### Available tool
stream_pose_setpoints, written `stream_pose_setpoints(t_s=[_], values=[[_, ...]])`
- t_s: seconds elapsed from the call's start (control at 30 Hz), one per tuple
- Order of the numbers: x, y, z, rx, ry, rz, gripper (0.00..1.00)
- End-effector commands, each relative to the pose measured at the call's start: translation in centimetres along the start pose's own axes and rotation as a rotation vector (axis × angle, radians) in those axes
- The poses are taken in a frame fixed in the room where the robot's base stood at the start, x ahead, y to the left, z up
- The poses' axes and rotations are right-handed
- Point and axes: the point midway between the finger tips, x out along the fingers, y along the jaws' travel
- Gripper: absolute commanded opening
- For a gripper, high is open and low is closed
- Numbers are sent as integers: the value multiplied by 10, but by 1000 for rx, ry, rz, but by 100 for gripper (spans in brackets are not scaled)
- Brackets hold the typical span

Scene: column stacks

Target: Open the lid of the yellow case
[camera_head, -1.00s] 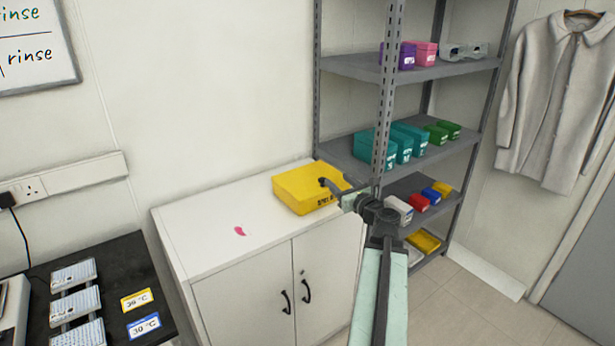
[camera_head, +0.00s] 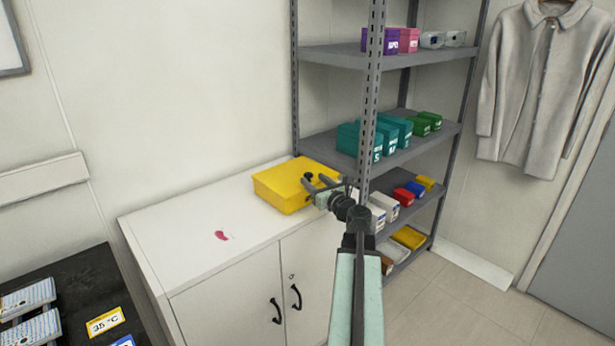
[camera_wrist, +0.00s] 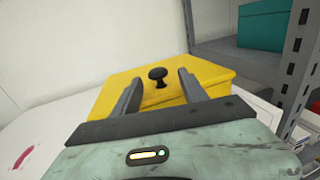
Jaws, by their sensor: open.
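The yellow case (camera_head: 284,187) sits on the white cabinet's top, near its right end, with its lid shut. It also shows in the wrist view (camera_wrist: 112,97), ahead of my gripper. A black round knob (camera_wrist: 158,75) stands up from the case; it shows small in the head view (camera_head: 308,176). My gripper (camera_head: 318,184) is open at the case's right side. In the wrist view my gripper's two fingers (camera_wrist: 158,84) point at the case, with the knob seen between and slightly beyond their tips. I see no contact with the knob.
The white cabinet (camera_head: 185,231) has a pink mark (camera_head: 221,235) on its top and free room left of the case. A grey shelf rack (camera_head: 369,110) with coloured boxes stands close on the right, its upright near my arm. A black bench (camera_head: 75,285) is at lower left.

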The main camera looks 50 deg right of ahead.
Motion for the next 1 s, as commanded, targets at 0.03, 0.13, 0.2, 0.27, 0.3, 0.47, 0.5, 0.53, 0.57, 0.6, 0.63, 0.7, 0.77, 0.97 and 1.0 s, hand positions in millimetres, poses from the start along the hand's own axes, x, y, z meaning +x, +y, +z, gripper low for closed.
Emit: stream_pose_setpoints(t_s=[0.03,0.13,0.2,0.27,0.3,0.47,0.5,0.53,0.57,0.6,0.63,0.7,0.77,0.97,1.0], values=[[14,0,0,0,0,3,51],[33,2,0,0,0,6,51],[42,2,0,0,0,5,51],[46,4,0,0,0,6,51],[47,4,0,0,0,6,51],[46,5,0,0,0,6,51],[46,5,0,0,0,6,45],[46,5,0,0,0,7,37],[46,5,0,0,0,7,29],[46,5,0,0,0,7,18],[46,5,0,0,0,7,9],[46,5,0,0,0,7,0],[46,6,0,0,0,7,0],[46,6,0,0,0,7,0],[46,6,0,0,0,7,0]])
